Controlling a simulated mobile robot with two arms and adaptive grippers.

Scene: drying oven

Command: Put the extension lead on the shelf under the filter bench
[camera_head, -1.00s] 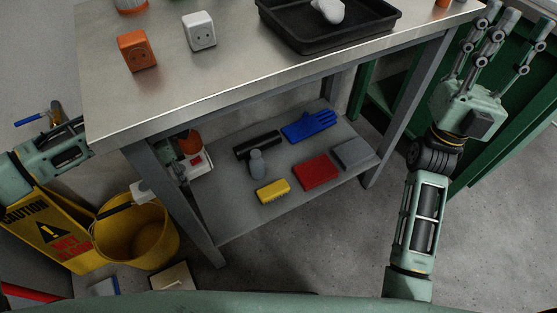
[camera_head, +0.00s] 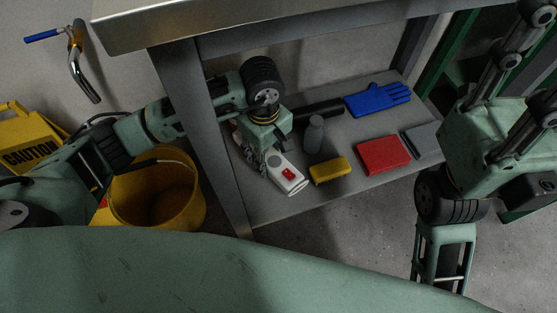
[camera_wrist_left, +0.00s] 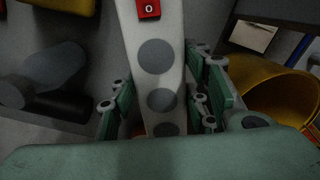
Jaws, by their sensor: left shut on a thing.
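The white extension lead (camera_head: 289,178) with a red switch is over the front left part of the grey shelf (camera_head: 272,211) under the filter bench (camera_head: 180,24). My left gripper (camera_head: 268,163) reaches in past the bench leg and is shut on the lead. In the left wrist view the lead (camera_wrist_left: 158,55) runs between the fingers, its round dark sockets and red switch showing. I cannot tell whether the lead touches the shelf. My right gripper (camera_head: 525,90) is at the right, empty, its fingers spread and partly out of frame.
On the shelf are a grey bottle (camera_head: 314,134), a black roll (camera_head: 320,109), a yellow block (camera_head: 330,170), a red box (camera_head: 384,155), a grey box (camera_head: 423,140) and a blue glove (camera_head: 378,98). A yellow bucket (camera_head: 188,208) stands left of the bench leg (camera_head: 215,150).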

